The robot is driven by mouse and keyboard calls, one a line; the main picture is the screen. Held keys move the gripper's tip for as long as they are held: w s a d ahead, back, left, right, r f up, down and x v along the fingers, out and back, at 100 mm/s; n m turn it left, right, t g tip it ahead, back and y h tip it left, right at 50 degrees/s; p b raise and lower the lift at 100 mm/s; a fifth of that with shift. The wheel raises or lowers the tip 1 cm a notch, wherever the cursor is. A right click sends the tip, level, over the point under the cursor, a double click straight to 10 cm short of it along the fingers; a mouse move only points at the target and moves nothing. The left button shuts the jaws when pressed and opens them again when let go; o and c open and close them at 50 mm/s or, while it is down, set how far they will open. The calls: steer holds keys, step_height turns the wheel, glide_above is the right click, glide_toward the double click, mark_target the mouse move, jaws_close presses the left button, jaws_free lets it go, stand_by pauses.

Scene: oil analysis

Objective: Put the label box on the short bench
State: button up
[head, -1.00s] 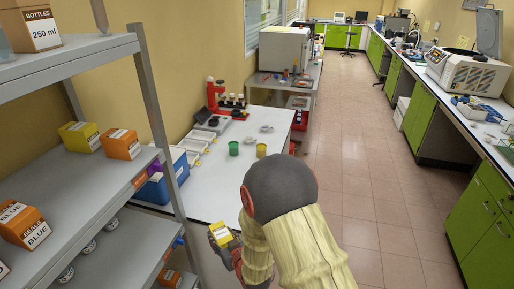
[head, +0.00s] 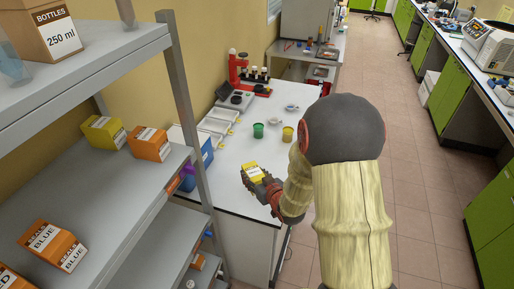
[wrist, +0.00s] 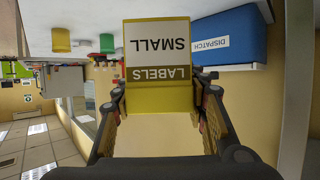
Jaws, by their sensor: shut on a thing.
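The label box (wrist: 158,62) is yellow with a white face reading "LABELS SMALL", upside down in the wrist view. My gripper (wrist: 160,100) is shut on it, a finger on each side. In the head view the box (head: 254,171) is held in my gripper (head: 262,184) over the near part of a white-topped bench (head: 229,177). I take this to be the short bench. Whether the box touches the bench top cannot be told. Part of the bench is hidden by my arm.
A grey shelf rack (head: 130,190) with boxes stands at the left. Bench space around the cups is clear.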

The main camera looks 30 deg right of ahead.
steer(key=f+x, duration=0.1)
steer(key=x, duration=0.3)
steer(key=s+f+b+x, duration=0.1)
steer(key=x, duration=0.4)
steer(key=f+x, duration=0.1)
steer(key=x, duration=0.4)
steer(key=shift+d+f, duration=0.15)
steer(key=shift+f, duration=0.05)
steer(key=shift+w+f+b, duration=0.15)
steer(key=shift+f+b, duration=0.1)
steer(key=shift+f, duration=0.65)
steer(key=shift+w+f+b, duration=0.15)
steer(key=shift+f+b, duration=0.1)
steer(key=shift+f, duration=0.65)
steer(key=shift+f, duration=0.2)
steer(key=o, duration=1.2)
steer(key=shift+r, duration=0.15)
